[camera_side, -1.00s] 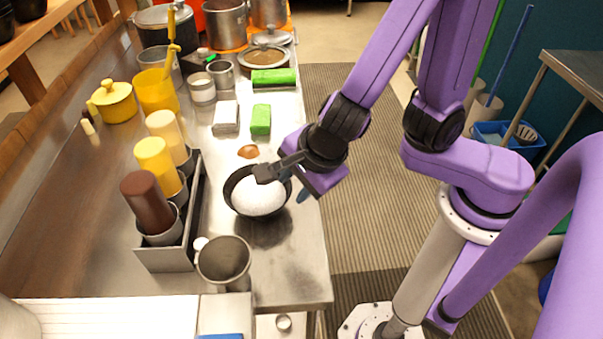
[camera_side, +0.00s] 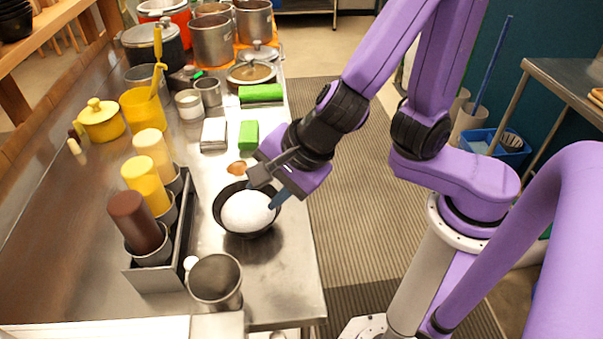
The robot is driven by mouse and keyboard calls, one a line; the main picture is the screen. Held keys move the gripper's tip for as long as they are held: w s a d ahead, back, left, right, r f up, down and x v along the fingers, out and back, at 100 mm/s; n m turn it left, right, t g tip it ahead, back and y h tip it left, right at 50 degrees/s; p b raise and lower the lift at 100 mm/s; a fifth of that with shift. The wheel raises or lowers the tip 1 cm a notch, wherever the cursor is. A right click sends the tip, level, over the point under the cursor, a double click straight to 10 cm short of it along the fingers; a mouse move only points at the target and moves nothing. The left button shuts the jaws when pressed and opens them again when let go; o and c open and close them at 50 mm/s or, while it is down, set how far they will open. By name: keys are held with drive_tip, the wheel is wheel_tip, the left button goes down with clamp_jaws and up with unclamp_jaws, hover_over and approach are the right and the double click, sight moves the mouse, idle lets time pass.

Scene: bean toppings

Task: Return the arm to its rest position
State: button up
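My gripper (camera_side: 261,175) is at the end of my purple arm, just above the far rim of a black bowl (camera_side: 219,219). Its dark fingertips point left, and I cannot tell whether they are apart or together. The bowl stands on the steel counter near its right edge and holds a rounded white mass (camera_side: 246,211) like rice. A thin blue piece (camera_side: 280,197) shows below the gripper at the bowl's right side; whether it is held or rests in the bowl is unclear.
Left of the bowl, a grey rack (camera_side: 160,281) holds brown, yellow and cream bottles. A metal cup (camera_side: 215,281) stands in front. A green block (camera_side: 248,134), a white block (camera_side: 214,134) and pots (camera_side: 211,40) lie beyond.

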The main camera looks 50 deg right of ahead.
drive_tip(key=s+a+r+n+y, duration=0.1)
drive_tip(key=a+r+n+y, duration=0.3)
drive_tip(key=n+y, duration=0.3)
drive_tip(key=s+d+n+g, duration=0.3)
drive_tip(key=s+n+g, duration=0.3)
drive_tip(key=n, duration=0.5)
drive_tip(key=s+d+f+n+h, duration=0.1)
drive_tip(key=d+n+h, duration=0.3)
drive_tip(key=d, duration=0.5)
drive_tip(key=s+d+f+n+h, duration=0.2)
drive_tip(key=s+d+n+h, duration=0.1)
drive_tip(key=d+n, duration=0.4)
drive_tip(key=d+h, duration=0.1)
drive_tip(key=d, duration=0.2)
drive_tip(key=shift+s+h, duration=0.3)
